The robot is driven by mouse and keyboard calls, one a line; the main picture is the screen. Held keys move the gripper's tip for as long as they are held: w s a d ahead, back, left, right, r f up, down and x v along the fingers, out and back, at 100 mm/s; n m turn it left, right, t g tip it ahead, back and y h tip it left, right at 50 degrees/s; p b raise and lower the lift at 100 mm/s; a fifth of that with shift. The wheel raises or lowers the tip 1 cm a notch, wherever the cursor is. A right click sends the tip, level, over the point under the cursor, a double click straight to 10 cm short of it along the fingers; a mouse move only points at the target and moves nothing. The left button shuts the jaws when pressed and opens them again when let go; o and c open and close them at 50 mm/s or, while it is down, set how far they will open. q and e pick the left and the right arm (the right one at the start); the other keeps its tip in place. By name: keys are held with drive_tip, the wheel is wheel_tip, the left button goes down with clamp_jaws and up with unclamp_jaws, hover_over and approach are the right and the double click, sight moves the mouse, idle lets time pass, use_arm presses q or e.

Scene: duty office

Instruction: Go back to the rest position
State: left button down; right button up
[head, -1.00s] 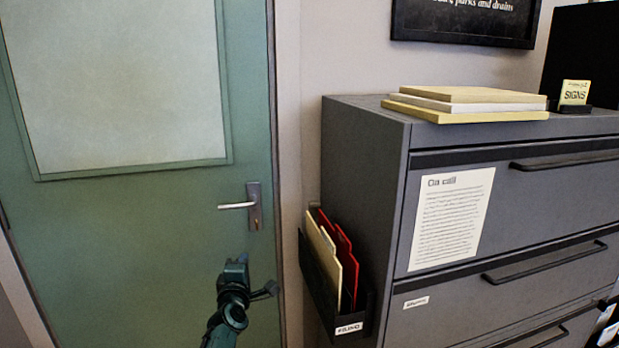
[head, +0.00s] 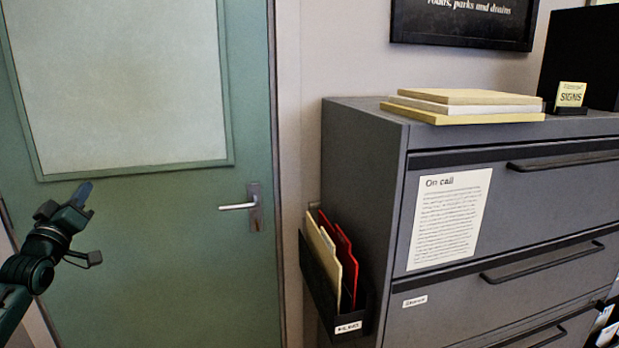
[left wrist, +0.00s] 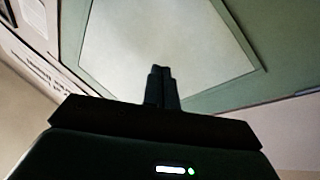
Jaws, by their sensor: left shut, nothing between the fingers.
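My left gripper (head: 80,194) is at the left of the head view, in front of the green door (head: 150,230) and apart from its handle. It points up and to the right. In the left wrist view its two fingers (left wrist: 161,72) are together with nothing between them. The door's pale panel (left wrist: 160,45) fills the background there. My right gripper is in neither view.
A silver door handle (head: 238,206) is on the closed door. A grey filing cabinet (head: 360,160) stands at the right. A black file holder (head: 325,285) with cream and red folders is on its side. Boards (head: 465,97) lie stacked on top.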

use_arm(q)
drive_tip(key=a+f+m+g+y, duration=0.3)
drive_tip(key=f+m+g+y, duration=0.15)
drive_tip(key=f+m, duration=0.5)
drive_tip(key=s+d+f+m+g+h, duration=0.1)
drive_tip(key=s+d+f+h, duration=0.15)
drive_tip(key=d+f, duration=0.45)
drive_tip(key=s+d+f+m+g+h, duration=0.1)
drive_tip(key=s+d+f+g+h, duration=0.15)
drive_tip(key=d+f, duration=0.5)
drive_tip(key=s+d+f+g+h, duration=0.1)
drive_tip(key=s+d+f+h, duration=0.1)
drive_tip(key=s+d+f, duration=0.9)
drive_tip(key=s+d+f+g, duration=0.1)
drive_tip(key=s+d+f, duration=0.1)
drive_tip(key=s, duration=0.4)
drive_tip(key=s+d+f+n+h, duration=0.1)
drive_tip(key=s+d, duration=0.3)
drive_tip(key=s, duration=0.3)
drive_tip(key=s+d+f+n+g+h, duration=0.1)
drive_tip(key=s+d+f, duration=0.1)
drive_tip(key=s+d, duration=0.2)
drive_tip(key=shift+s+f+g, duration=0.3)
drive_tip(key=shift+s, duration=0.95)
drive_tip(key=shift+n, duration=0.25)
